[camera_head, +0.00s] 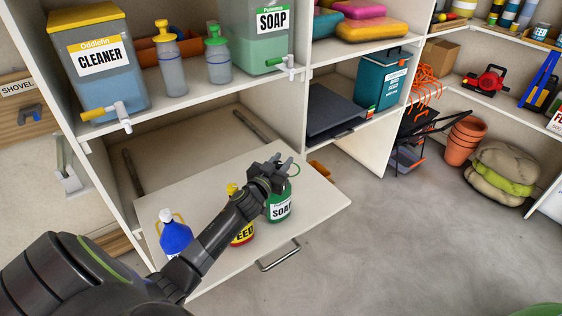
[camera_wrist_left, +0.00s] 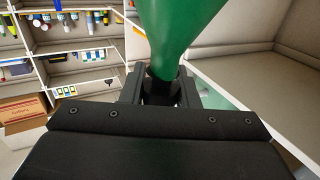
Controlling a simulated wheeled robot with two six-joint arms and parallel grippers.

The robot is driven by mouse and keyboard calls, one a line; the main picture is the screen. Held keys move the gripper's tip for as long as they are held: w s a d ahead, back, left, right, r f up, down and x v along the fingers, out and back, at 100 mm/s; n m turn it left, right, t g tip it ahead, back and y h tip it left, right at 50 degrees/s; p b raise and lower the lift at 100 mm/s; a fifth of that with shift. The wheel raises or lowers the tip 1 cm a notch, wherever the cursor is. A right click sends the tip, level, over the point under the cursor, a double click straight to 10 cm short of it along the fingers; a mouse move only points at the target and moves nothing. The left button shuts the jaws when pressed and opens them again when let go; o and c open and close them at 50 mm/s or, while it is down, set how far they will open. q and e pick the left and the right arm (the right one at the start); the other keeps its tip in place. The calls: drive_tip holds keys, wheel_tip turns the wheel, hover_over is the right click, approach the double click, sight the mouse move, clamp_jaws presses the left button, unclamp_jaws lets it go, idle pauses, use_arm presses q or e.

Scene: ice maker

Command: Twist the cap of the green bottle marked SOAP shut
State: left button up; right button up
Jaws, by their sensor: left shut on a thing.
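The green SOAP bottle (camera_head: 279,208) stands upright on the pulled-out shelf board, with its white label facing the front. My left gripper (camera_head: 280,168) is at the top of this bottle. In the left wrist view the green tapering part of the bottle (camera_wrist_left: 180,28) runs into my left gripper (camera_wrist_left: 163,88), which is shut on its narrow end. The fingers hide the cap, so I cannot tell how far it is turned. My right gripper is not in view.
A yellow-capped bottle (camera_head: 241,231) stands left of the soap bottle, partly behind my left arm. A blue bottle (camera_head: 175,236) stands further left. The pulled-out board (camera_head: 318,196) has free room on its right. CLEANER (camera_head: 105,75) and larger SOAP (camera_head: 252,45) containers sit on the shelf above.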

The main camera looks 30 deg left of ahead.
use_arm(q)
drive_tip(key=o, duration=1)
drive_tip(key=shift+r+p, duration=3.7)
drive_tip(key=shift+r, duration=1.3)
